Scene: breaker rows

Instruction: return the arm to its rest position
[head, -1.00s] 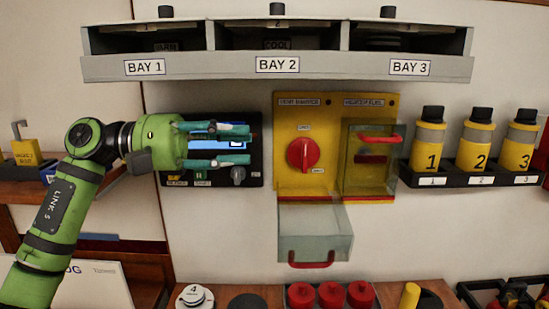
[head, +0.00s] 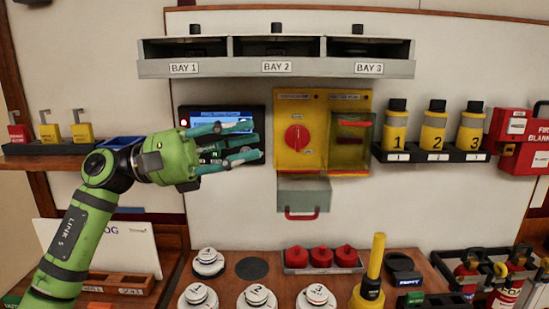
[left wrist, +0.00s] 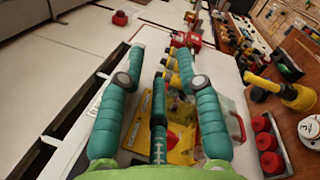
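My left arm comes in from the left in the head view. Its green and teal gripper (head: 253,141) is in front of the dark screen panel (head: 258,112) and hides part of it. The fingers are spread apart with nothing between them. In the left wrist view the teal gripper fingers (left wrist: 168,80) also stand apart, with the yellow panel (left wrist: 184,152) beyond them. My right gripper is not in view.
The yellow panel (head: 295,165) carries a red knob (head: 297,139), a clear cover (head: 350,152) and a lowered clear cover (head: 304,191). Labelled bays (head: 225,68) are above. Yellow canisters (head: 433,132) stand right. White discs (head: 256,297) and red caps (head: 321,257) are on the table below.

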